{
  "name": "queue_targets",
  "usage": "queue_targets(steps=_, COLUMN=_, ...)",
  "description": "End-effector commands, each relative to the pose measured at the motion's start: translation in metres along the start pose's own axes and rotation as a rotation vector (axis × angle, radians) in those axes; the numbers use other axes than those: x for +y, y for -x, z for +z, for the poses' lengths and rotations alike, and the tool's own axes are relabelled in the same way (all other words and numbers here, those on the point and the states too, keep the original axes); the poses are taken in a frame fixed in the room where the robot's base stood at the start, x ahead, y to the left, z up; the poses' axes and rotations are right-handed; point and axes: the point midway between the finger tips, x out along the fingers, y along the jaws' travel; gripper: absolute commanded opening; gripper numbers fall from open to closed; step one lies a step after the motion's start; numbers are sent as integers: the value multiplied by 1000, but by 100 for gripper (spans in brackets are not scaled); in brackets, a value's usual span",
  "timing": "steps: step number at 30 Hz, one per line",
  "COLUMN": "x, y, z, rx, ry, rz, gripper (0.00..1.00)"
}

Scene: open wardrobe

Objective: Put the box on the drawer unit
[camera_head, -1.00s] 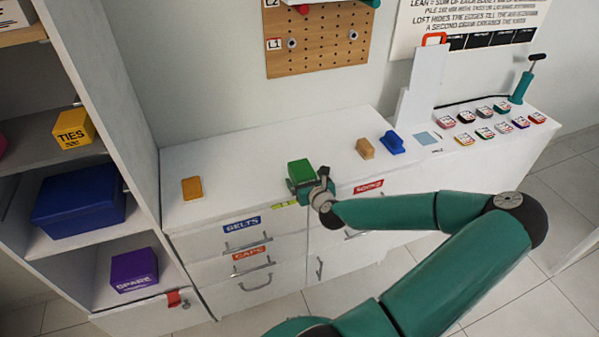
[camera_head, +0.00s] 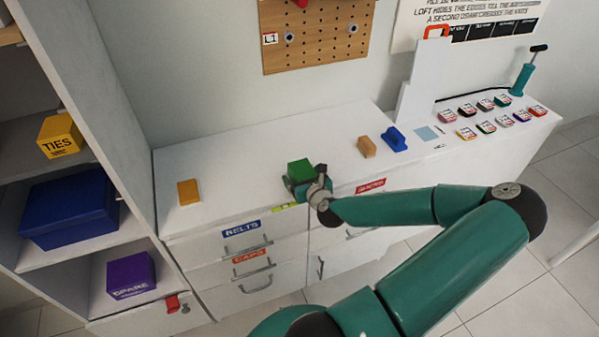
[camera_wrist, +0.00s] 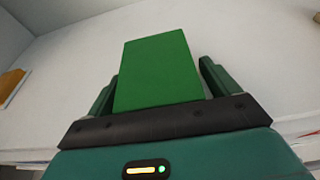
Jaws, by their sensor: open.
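A green box (camera_head: 300,170) is at the top of the white drawer unit (camera_head: 235,185), near its front edge. I cannot tell whether it rests on the surface. My gripper (camera_head: 300,184) is at the green box, low over the unit's top. In the wrist view the green box (camera_wrist: 158,70) stands between my two fingers (camera_wrist: 158,92), with a narrow gap visible on the right side. The fingers are open. The box's lower part is hidden by the gripper body.
An orange block (camera_head: 188,192), a tan block (camera_head: 366,146) and a blue object (camera_head: 394,140) lie on the unit's top. The open shelf at left holds a yellow TIES box (camera_head: 60,137), a blue box (camera_head: 70,210) and a purple SPARE box (camera_head: 131,277). Several small coloured items sit at right.

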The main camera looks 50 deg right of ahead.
Motion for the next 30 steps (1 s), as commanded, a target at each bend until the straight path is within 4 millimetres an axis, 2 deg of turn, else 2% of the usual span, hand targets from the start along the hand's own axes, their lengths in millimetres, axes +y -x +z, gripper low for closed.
queue_targets(steps=14, x=-2, y=5, z=-3, rx=-1, ry=0, rz=-3, gripper=87)
queue_targets(steps=21, x=-2, y=5, z=-3, rx=-1, ry=0, rz=-3, gripper=40)
queue_targets(steps=23, x=-2, y=5, z=-3, rx=-1, ry=0, rz=-3, gripper=33)
queue_targets(steps=30, x=-2, y=3, z=-2, rx=0, ry=0, rz=-2, gripper=33)
